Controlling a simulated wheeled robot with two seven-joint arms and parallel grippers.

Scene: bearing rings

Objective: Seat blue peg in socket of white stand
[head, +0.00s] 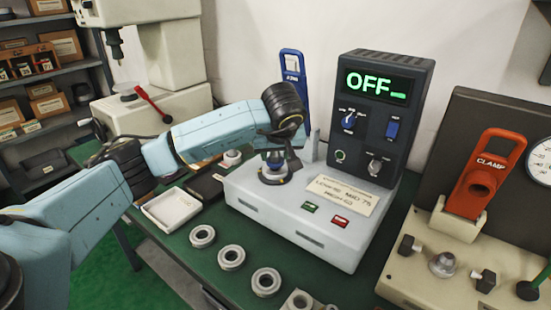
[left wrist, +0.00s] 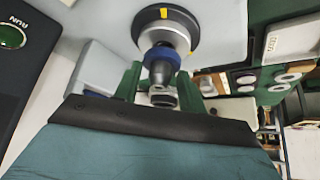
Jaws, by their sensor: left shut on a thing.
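The white stand (head: 315,230) is a low white box on the green bench, with a socket ringed in black (head: 275,176) on its top at the left. The ring, with yellow marks, also shows in the left wrist view (left wrist: 190,22). My left gripper (head: 274,153) is above the socket, shut on the blue peg (head: 275,162). In the left wrist view the blue peg (left wrist: 160,56) is between the green fingers, in line with the socket, with a silver part between it and the ring. How deep the peg sits I cannot tell. My right gripper is out of view.
A dark control box (head: 378,120) reading OFF stands behind the socket, beside a blue lever (head: 293,75). Several bearing rings (head: 232,257) lie along the bench front. A white tray (head: 171,208) is at left; a clamp fixture with an orange handle (head: 484,175) is at right.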

